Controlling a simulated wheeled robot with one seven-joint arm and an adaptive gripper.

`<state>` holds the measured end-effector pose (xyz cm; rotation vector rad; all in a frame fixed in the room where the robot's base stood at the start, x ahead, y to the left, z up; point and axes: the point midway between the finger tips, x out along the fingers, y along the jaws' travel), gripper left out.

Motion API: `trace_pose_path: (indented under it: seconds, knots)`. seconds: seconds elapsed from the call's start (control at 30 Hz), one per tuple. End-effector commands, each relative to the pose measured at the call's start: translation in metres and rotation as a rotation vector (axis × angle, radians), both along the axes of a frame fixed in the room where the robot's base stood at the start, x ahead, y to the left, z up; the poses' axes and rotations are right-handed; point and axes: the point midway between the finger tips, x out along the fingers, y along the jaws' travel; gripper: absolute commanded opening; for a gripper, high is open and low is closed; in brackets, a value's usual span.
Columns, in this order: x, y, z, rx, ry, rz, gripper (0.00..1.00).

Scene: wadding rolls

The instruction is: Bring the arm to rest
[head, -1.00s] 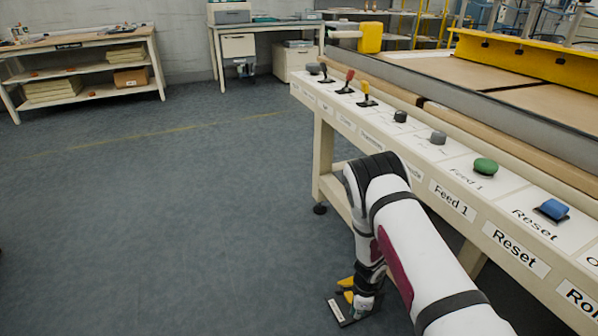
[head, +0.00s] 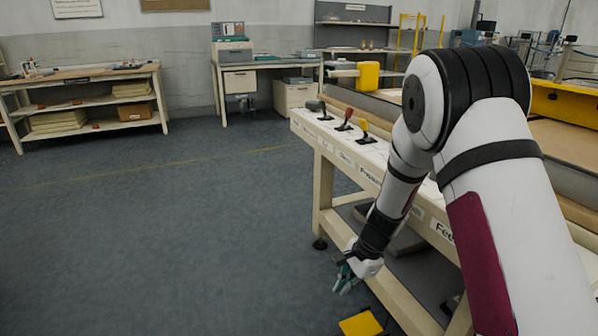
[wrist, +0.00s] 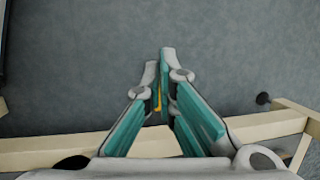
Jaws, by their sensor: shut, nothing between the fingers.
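My gripper (head: 346,278) hangs low at the end of my bent arm, in front of the bench's legs and above the floor. In the wrist view its teal-padded fingers (wrist: 159,72) are closed together at the tips and hold nothing. My elbow is raised in the head view and hides much of the control panel. A yellow piece (head: 361,323) lies low below the gripper, cut by the lower picture edge. A small yellow bit shows between the fingers in the wrist view; I cannot tell what it is.
The control bench (head: 322,190) runs along the right, close beside my arm, with dark, red and yellow levers (head: 363,130) on top. A shelf table (head: 84,76) and a desk (head: 262,66) stand at the back. The floor (head: 165,235) on the left is clear.

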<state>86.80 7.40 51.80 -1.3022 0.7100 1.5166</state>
Motion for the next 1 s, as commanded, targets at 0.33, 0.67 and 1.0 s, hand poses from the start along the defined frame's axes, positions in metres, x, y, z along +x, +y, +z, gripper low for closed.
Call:
trace_pose_path:
  seconds: [0.33,0.67,1.0]
  knots:
    - [-0.069,0.009,0.148,0.047,-0.097,0.331,0.00]
    - [-0.177,-0.003,0.241,0.001,-0.162,0.650,0.00]
    - [-0.300,-0.035,0.282,-0.134,-0.178,0.937,0.00]
